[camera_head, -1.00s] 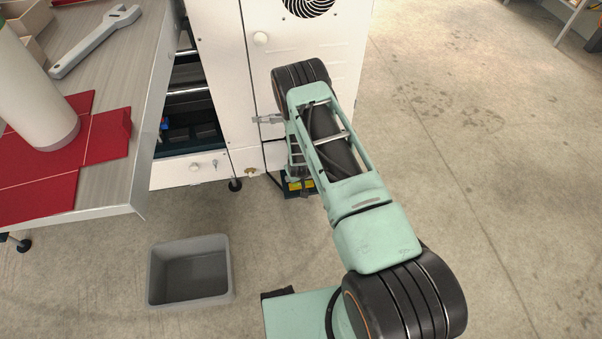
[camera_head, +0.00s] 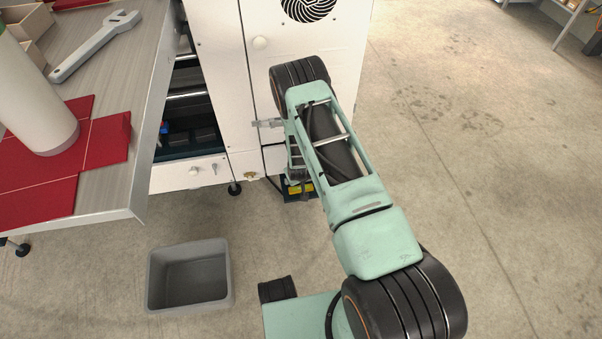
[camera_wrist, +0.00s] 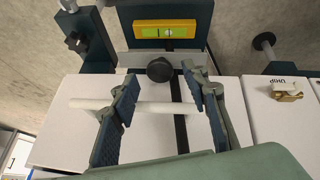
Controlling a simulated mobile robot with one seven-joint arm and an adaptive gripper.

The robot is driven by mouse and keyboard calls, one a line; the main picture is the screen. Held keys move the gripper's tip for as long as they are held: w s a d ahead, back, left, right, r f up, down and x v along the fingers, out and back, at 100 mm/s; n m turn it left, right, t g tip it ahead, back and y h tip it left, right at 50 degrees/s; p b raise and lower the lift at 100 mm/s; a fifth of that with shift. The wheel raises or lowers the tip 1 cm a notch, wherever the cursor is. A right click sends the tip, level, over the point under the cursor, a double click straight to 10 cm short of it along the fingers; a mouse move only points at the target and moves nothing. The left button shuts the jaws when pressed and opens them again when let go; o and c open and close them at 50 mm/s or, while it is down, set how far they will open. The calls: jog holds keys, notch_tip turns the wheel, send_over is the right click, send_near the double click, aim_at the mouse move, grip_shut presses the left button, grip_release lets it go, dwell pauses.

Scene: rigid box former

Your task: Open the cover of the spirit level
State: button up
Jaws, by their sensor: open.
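The spirit level (camera_wrist: 164,29) shows in the wrist view as a yellow bar with a green vial, set on a dark mount (camera_wrist: 190,15) at the top. I cannot make out a separate cover over it; its face is visible. A round black knob (camera_wrist: 160,69) sits just below the mount. My gripper (camera_wrist: 159,77) is open, its two dark fingers pointing up the picture toward the mount. The knob lies between the fingertips in the picture; I cannot tell whether they touch it. In the head view my arm hides most of the gripper.
A white rod (camera_wrist: 160,107) crosses behind my fingers. The white machine (camera_head: 213,60) stands beyond my arm. A gold fitting (camera_wrist: 288,92) is at the right of the wrist view. A grey bin (camera_head: 190,274) is on the floor, and a workbench (camera_head: 105,185) stands left. The right floor is clear.

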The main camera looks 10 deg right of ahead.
jog(key=d+v, duration=0.1)
jog(key=v, duration=0.9)
jog(key=shift+a+r, duration=0.3)
jog(key=shift+a, duration=0.15)
